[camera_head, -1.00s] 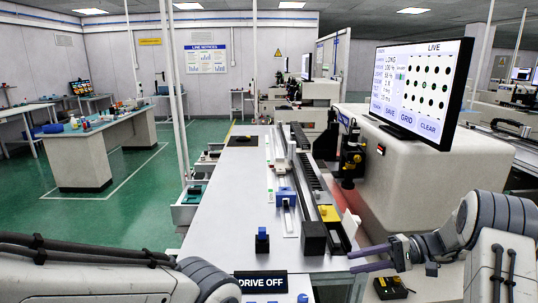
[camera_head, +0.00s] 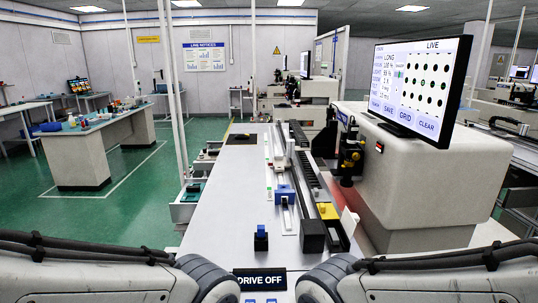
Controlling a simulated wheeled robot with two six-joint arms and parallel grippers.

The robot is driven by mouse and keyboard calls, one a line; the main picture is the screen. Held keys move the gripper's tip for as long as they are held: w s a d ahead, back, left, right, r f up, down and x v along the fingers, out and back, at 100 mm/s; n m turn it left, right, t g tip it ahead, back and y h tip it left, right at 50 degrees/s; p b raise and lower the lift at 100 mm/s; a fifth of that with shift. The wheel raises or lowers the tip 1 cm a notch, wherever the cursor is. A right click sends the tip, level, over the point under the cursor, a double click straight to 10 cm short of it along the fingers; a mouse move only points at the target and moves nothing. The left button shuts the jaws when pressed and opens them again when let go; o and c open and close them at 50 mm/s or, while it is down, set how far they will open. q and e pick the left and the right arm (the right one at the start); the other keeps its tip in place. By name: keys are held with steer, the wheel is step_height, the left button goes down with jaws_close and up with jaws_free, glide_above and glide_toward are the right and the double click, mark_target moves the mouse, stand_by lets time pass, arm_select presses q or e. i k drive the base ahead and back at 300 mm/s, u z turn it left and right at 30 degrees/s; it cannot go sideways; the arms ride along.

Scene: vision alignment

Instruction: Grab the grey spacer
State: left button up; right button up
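I cannot single out a grey spacer with certainty in the head view. A small greyish piece (camera_head: 316,192) sits along the dark rail, too small to identify. On the light bench top (camera_head: 222,222) stand a blue block on a dark base (camera_head: 261,238) and, to its right, a black cube (camera_head: 313,236). Both of my arms reach in along the bottom edge, left and right. Neither gripper shows; both are out of the frame.
A yellow block (camera_head: 328,211) and a blue carriage (camera_head: 285,191) lie along the rails. A large pale machine (camera_head: 425,190) with a monitor (camera_head: 424,88) stands at right. A "DRIVE OFF" sign (camera_head: 260,282) is at the bench front. The bench's left part is clear.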

mark_target(335, 239)
steer(key=u, duration=2.75)
steer(key=k, duration=1.85)
steer(key=z, duration=2.2)
